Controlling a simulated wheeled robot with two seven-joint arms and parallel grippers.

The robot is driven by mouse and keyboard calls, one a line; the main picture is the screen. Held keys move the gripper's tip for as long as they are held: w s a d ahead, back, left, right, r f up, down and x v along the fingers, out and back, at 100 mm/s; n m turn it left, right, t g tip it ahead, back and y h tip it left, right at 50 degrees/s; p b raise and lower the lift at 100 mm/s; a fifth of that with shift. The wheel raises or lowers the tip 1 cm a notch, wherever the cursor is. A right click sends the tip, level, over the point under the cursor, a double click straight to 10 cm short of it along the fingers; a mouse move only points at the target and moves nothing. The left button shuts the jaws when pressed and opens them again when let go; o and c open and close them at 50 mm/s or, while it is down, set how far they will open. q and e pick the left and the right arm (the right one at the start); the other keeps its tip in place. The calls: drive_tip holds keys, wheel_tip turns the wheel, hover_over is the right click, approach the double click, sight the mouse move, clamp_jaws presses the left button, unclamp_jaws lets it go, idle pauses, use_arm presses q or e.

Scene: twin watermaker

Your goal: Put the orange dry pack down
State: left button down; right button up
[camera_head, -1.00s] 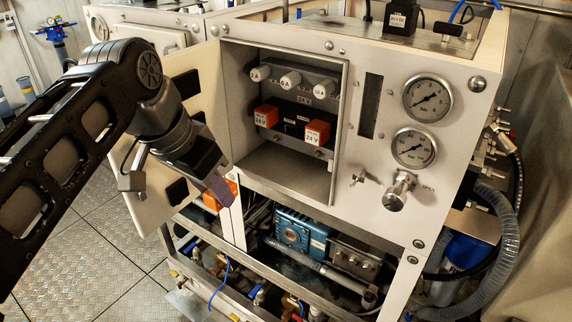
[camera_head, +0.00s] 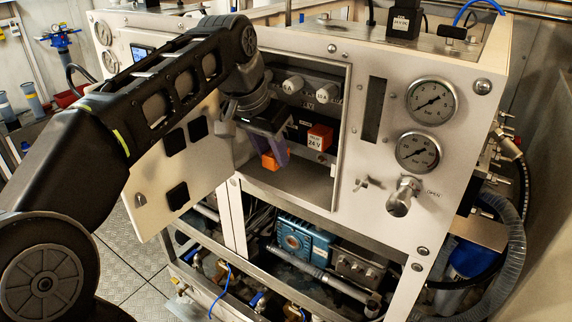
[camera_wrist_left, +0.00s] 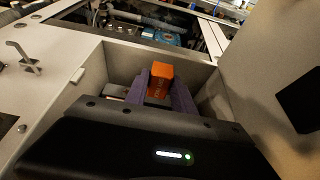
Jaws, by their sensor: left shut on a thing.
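My left gripper (camera_head: 274,158) is at the open front of the white cabinet's recess (camera_head: 305,187). Its purple fingers are shut on the orange dry pack (camera_head: 269,161), which shows low between the fingertips. In the left wrist view the orange pack (camera_wrist_left: 161,74) sits between the purple fingers (camera_wrist_left: 160,95), within the recess opening. It appears to be above the recess floor; I cannot tell if it touches anything. The left end of that row is hidden by my gripper. My right gripper is out of view.
The cabinet door (camera_head: 185,175) stands open to the left, close to my left arm. Knobs (camera_head: 293,85) sit above in the recess. Gauges (camera_head: 429,102) and a valve knob (camera_head: 401,196) are on the right panel. The recess floor in front looks bare.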

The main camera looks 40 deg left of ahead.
use_arm(q)
drive_tip(key=w+p, duration=0.1)
drive_tip(key=w, duration=0.3)
drive_tip(key=shift+r, duration=0.15)
wheel_tip(320, 180, down, 3)
drive_tip(key=shift+a+r, duration=0.1)
drive_tip(key=shift+r, duration=0.1)
drive_tip(key=shift+f, duration=0.45)
wheel_tip(320, 180, down, 3)
drive_tip(key=shift+r, duration=0.1)
drive_tip(key=shift+w+f+p, duration=0.25)
drive_tip(key=shift+p, duration=0.25)
drive_tip(key=shift+w+f, duration=0.15)
drive_tip(key=shift+f, duration=0.1)
